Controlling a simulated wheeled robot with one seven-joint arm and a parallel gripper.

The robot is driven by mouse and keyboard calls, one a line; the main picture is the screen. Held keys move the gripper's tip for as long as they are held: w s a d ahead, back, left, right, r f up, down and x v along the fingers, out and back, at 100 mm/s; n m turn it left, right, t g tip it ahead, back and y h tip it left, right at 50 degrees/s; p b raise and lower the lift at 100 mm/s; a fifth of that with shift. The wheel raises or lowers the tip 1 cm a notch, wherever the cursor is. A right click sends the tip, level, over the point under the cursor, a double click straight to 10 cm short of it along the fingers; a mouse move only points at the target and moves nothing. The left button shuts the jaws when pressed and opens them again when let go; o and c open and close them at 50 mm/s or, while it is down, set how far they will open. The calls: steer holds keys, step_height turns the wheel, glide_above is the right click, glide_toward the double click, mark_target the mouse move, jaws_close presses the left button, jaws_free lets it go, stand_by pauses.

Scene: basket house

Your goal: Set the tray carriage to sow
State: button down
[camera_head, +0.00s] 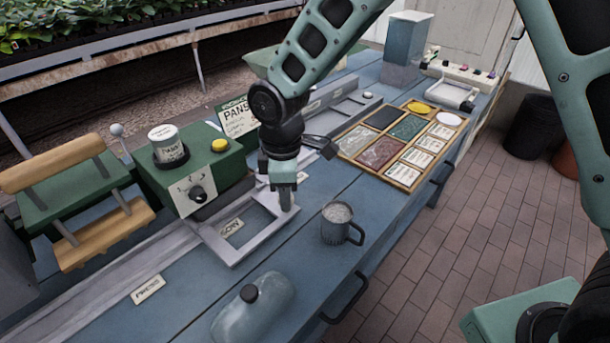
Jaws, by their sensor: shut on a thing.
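The tray carriage (236,257) is a pale grey rectangular open frame on the long grey rail (95,290) along the blue bench. A label that appears to read SOW (230,227) shows through or beside the frame's opening, near its middle. A PRESS label (147,289) lies further down the rail at the lower left. My gripper (285,200) points down at the frame's right end and is shut on the carriage there. The exact part held is hidden by the fingers.
A green machine (158,189) with a dial and yellow button stands behind the carriage. A wooden sorting tray (350,156) lies to the right. Some bench surface around the mug is clear.

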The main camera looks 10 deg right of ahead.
steer(key=shift+s+a, duration=1)
steer(key=shift+a, duration=0.3)
steer(key=c, duration=1.1)
jaws_free()
steer(key=shift+o, duration=0.2)
step_height(320, 180, up, 17)
steer(key=shift+r, duration=0.2)
